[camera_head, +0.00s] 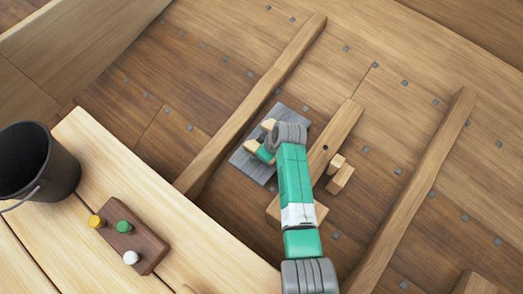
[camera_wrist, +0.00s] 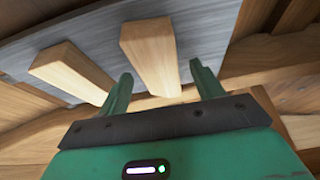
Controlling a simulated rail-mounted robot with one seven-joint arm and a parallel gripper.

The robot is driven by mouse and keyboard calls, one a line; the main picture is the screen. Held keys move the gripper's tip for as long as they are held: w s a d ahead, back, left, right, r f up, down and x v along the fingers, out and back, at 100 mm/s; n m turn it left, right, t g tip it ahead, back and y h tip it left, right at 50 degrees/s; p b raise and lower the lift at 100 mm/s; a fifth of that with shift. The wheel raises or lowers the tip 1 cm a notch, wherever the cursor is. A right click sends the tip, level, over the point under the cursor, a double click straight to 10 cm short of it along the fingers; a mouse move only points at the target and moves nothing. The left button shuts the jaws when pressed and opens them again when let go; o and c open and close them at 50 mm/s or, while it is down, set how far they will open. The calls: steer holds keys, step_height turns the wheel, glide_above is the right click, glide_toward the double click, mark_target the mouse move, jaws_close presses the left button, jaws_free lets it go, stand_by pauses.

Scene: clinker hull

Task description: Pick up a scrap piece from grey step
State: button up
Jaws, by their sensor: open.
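The grey step (camera_head: 247,166) is a flat grey board on the hull planking, and it fills the top of the wrist view (camera_wrist: 205,28). Two pale wooden scrap pieces lie on it: one (camera_wrist: 150,52) in the middle of the wrist view, another (camera_wrist: 72,72) to its left. In the head view the pieces (camera_head: 268,125) (camera_head: 249,146) show partly beside my arm. My green gripper (camera_wrist: 160,70) is open at the grey step, with the middle piece lined up between its two fingers. I cannot tell how deep the piece sits between them.
A wooden piece with a dark hole (camera_head: 343,122) and small blocks (camera_head: 340,178) lie right of the step. Raised ribs (camera_head: 255,105) (camera_head: 415,190) run either side. A bench (camera_head: 110,165) at lower left holds a black bucket (camera_head: 40,165) and a brown block with coloured knobs (camera_head: 143,247).

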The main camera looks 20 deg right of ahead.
steer(key=shift+f, duration=0.25)
steer(key=c, duration=1.1)
step_height(320, 180, up, 11)
steer(key=p, duration=0.4)
steer(key=shift+f, duration=0.2)
